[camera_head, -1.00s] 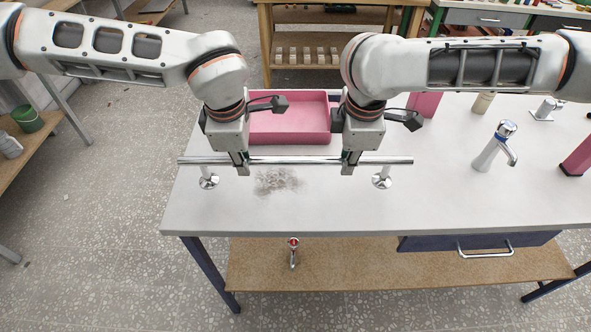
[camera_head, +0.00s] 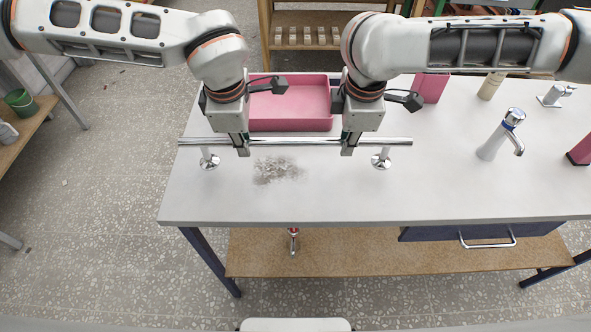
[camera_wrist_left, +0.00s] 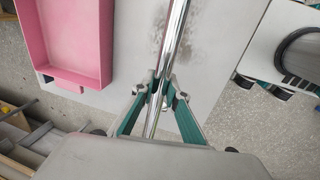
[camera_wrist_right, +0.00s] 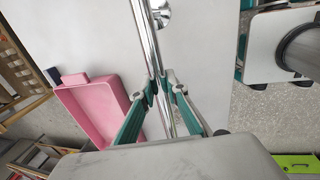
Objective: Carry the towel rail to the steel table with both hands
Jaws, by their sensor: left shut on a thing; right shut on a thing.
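The towel rail (camera_head: 295,141) is a long shiny chrome bar with a post and round foot near each end. It lies level, left to right, over a pale worktop (camera_head: 330,200). My left gripper (camera_head: 243,150) is shut around the bar, inward of the left foot. My right gripper (camera_head: 347,149) is shut around it, inward of the right foot. The bar runs between the fingers in the left wrist view (camera_wrist_left: 172,45) and the right wrist view (camera_wrist_right: 147,40). Whether the feet touch the worktop is hard to tell. I cannot identify a steel table for certain.
A pink tray (camera_head: 290,125) sits behind the rail, close to both grippers. A grey smudge (camera_head: 277,170) marks the worktop in front. A chrome tap (camera_head: 500,135) stands to the right, and a wooden shelf (camera_head: 370,258) runs below. Open speckled floor (camera_head: 110,130) lies left.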

